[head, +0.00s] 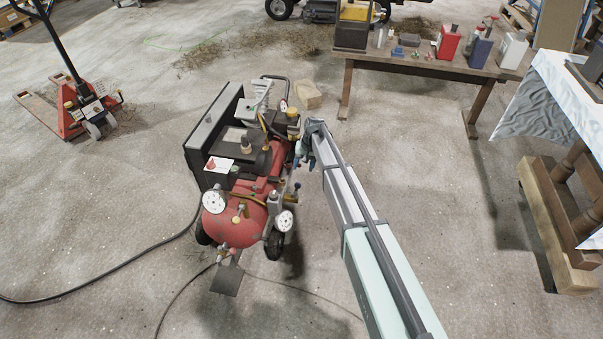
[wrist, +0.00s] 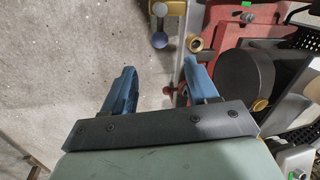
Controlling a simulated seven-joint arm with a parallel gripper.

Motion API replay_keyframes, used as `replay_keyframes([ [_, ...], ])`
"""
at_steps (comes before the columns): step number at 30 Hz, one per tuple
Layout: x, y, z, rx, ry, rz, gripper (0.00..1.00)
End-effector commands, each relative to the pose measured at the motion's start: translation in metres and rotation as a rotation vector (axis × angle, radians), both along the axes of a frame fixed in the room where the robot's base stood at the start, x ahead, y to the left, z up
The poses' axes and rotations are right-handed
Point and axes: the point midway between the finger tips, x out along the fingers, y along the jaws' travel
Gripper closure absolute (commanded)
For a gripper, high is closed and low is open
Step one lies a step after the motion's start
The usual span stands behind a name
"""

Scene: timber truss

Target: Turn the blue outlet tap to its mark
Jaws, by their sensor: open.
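The blue outlet tap (wrist: 160,40) shows in the wrist view as a small rounded blue end below a pale brass-coloured body, at the top centre. What seems to be the same tap (head: 297,186) is tiny in the head view, at the right side of the red compressor (head: 230,227). My gripper (wrist: 159,66) is open, its two blue fingers apart with nothing between them. The tap lies just ahead of the gap between the fingertips, apart from them. In the head view my gripper (head: 304,158) is beside the compressor's right side. I cannot make out the tap's mark.
Gauges, brass fittings and a dark round part (wrist: 245,80) crowd the compressor close to my right finger in the wrist view. Bare concrete lies to the left there. A hose (head: 110,270) crosses the floor, and a wooden table (head: 425,66) stands behind.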

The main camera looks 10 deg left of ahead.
Motion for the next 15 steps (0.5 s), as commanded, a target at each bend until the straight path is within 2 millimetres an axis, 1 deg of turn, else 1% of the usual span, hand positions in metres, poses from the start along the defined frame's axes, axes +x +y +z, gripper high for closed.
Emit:
replay_keyframes([
  [1, 0.0, -0.001, 0.007, 0.0, -0.001, 0.0, 0.42],
  [6, 0.0, -0.003, 0.017, 0.0, 0.0, 0.0, 0.42],
  [15, 0.001, -0.003, 0.019, 0.0, 0.0, 0.0, 0.42],
])
